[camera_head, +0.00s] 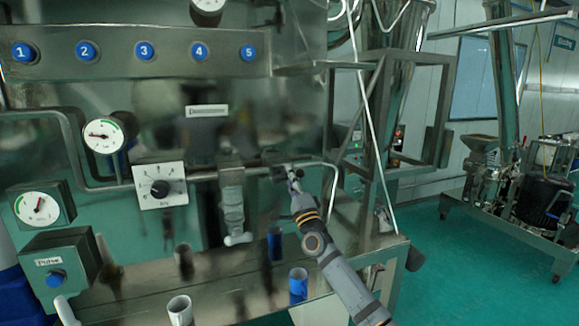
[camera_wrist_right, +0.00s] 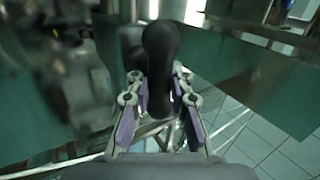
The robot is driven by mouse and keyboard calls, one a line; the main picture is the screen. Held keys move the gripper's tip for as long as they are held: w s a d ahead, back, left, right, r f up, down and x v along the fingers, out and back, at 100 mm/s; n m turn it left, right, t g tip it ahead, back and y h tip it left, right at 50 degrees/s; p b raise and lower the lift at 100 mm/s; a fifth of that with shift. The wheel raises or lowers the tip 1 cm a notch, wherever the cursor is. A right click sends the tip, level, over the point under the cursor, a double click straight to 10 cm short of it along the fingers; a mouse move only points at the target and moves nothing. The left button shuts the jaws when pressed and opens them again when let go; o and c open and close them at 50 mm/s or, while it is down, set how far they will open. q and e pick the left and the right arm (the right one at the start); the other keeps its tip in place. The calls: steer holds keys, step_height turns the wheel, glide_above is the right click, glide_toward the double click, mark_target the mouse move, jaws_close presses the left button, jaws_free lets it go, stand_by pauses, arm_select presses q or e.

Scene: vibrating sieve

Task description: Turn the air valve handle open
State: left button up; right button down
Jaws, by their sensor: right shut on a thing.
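The air valve handle is a black, rounded lever (camera_wrist_right: 160,45) in the right wrist view. It stands upright between the two fingers of my right gripper (camera_wrist_right: 160,78), which is shut on it. In the head view my right gripper (camera_head: 293,180) reaches up from the lower right to the dark valve (camera_head: 279,171) on the horizontal steel pipe. There the handle is small and mostly hidden by the gripper. My left gripper is not in view.
A square dial box (camera_head: 160,186) and a grey fitting with a white lever (camera_head: 233,205) sit left of the valve. Pressure gauges (camera_head: 103,134) are further left. Blue and white cups (camera_head: 298,285) stand on the steel ledge below. A steel frame (camera_head: 440,110) rises at the right.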

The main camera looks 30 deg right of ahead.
steer(key=shift+f+m+h+p, duration=0.1)
steer(key=shift+m+h+p, duration=0.45)
steer(key=shift+m, duration=0.45)
steer(key=shift+g, duration=0.3)
steer(key=c, duration=1.2)
jaws_free()
steer(key=shift+s, duration=0.1)
steer(key=v, duration=1.2)
steer(key=shift+f, duration=0.1)
